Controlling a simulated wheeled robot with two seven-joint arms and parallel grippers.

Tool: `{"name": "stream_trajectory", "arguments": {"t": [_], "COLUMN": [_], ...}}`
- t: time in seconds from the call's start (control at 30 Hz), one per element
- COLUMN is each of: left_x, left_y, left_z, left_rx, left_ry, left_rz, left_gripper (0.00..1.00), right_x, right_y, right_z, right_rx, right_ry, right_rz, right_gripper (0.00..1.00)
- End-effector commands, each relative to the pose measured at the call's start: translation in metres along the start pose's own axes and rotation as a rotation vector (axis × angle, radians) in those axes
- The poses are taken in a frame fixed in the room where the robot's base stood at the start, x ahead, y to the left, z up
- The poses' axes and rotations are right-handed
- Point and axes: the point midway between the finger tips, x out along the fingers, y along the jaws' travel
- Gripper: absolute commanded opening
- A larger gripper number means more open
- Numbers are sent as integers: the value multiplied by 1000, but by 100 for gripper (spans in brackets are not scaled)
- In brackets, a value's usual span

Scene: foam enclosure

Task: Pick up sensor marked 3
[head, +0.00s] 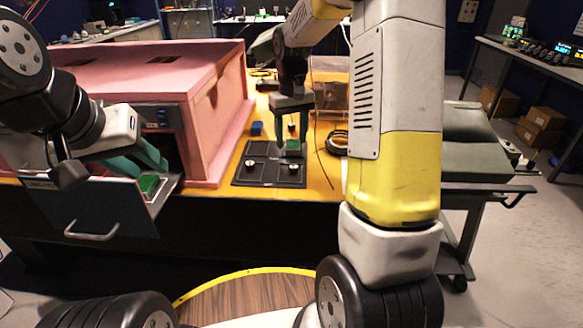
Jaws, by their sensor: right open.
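My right gripper (291,143) points down over the dark board (262,178), with its fingers apart around a green-topped block (292,147). I cannot tell whether the fingers touch the block. My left gripper (150,160), with teal fingers, reaches to the open drawer (100,205) of the pink foam enclosure (150,75). Another green-topped block (148,184) is at the drawer's right end, just below those fingers. The left jaw opening is unclear. No number 3 is readable on any block.
A blue block (256,128) lies on the yellow tabletop (225,160) behind the board. A coiled black cable (338,142) and a clear box (328,90) are to the right. The enclosure's wall stands close left of the board. My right arm hides part of the table.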

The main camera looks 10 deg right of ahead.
Motion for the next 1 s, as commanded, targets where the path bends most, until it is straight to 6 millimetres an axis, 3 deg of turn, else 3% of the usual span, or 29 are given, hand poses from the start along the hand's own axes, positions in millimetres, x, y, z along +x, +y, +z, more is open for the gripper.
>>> {"name": "stream_trajectory", "arguments": {"t": [0.63,0.97,1.0], "left_x": [0,0,0], "left_y": [0,0,0], "left_z": [0,0,0], "left_rx": [0,0,0], "left_ry": [0,0,0], "left_rz": [0,0,0], "left_gripper": [36,36,36], "right_x": [78,84,84], "right_y": [3,3,3], "right_z": [3,2,2], "right_rx": [-5,-3,-3], "right_ry": [-14,-10,-10], "right_rz": [1,2,2], "right_gripper": [53,53,45]}}
